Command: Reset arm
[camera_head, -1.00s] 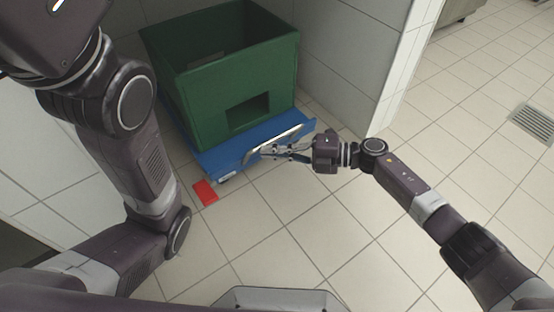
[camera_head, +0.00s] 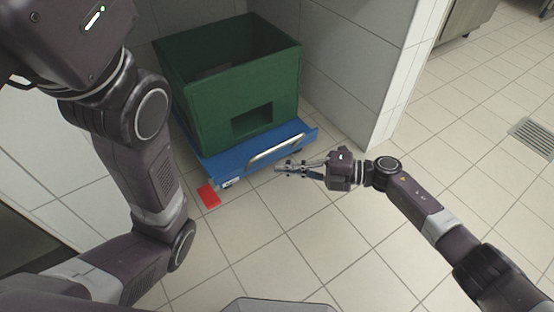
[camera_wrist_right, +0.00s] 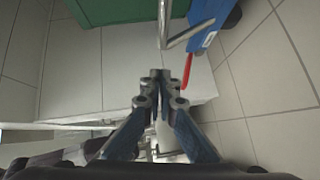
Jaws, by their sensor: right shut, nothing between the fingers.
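My right gripper (camera_head: 283,169) is shut and empty in the head view, in front of the blue cart's (camera_head: 218,165) metal handle (camera_head: 277,148) and apart from it. In the right wrist view the fingertips (camera_wrist_right: 160,80) are together, with the handle (camera_wrist_right: 164,25) ahead of them. My left arm fills the left side of the head view, but its gripper is not in view.
A green open-topped bin (camera_head: 205,98) with a front cutout stands on the cart. A red piece (camera_head: 209,195) lies at the cart's front left. A tiled wall end (camera_head: 390,85) stands right of the bin. The tiled floor to the right is clear.

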